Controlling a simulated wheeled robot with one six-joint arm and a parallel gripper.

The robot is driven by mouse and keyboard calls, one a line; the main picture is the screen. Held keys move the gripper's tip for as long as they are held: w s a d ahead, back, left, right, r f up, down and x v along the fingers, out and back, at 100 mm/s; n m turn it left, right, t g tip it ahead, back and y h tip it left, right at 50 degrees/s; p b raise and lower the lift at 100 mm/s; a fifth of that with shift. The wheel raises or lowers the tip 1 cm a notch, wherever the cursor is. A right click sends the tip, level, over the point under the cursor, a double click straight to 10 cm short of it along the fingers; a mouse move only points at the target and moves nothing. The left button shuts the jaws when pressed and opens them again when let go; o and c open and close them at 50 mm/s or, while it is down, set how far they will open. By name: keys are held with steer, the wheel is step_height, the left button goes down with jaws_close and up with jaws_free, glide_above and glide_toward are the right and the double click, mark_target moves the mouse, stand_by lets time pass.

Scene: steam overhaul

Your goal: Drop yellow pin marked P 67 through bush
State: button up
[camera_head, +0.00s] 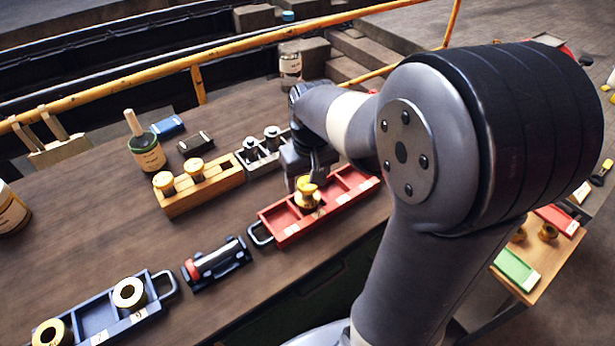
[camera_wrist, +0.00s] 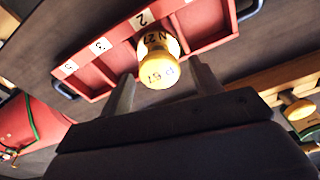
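A yellow pin (camera_wrist: 160,73) stands in the red tray (camera_head: 290,232), seated in or on a brass bush (camera_head: 308,203). Its head marking is upside down in the wrist view and reads roughly P 6 and a digit I cannot be sure of. Lettering like N 2 shows on the part just behind the head. How deep the pin sits is hidden. My gripper (camera_wrist: 163,77) is open, one finger on each side of the pin head with gaps between. In the head view my wrist hangs just behind the pin and hides part of the tray.
A wooden block (camera_head: 212,192) holds two yellow pins (camera_head: 194,168). A grey holder (camera_head: 250,168) with steel pieces stands behind it. A blue tray (camera_head: 160,308) with two bushes (camera_head: 130,292) lies front left, beside a red-and-black device (camera_head: 217,263). The table's left middle is clear.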

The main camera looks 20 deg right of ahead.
steer(key=shift+o, duration=0.5)
step_height(320, 180, up, 11)
steer(key=s, duration=0.1)
steer(key=shift+s+f, duration=0.15)
stand_by(0.6)
steer(key=f, duration=0.7)
steer(key=w+f, duration=0.1)
steer(key=f, duration=0.3)
steer(key=shift+w, duration=0.1)
step_height(320, 180, up, 3)
steer(key=shift+w+f+p, duration=0.1)
steer(key=shift+f+p, duration=0.1)
steer(key=shift+p, duration=0.7)
steer(key=shift+r+p, duration=0.45)
steer(key=shift+r, duration=0.35)
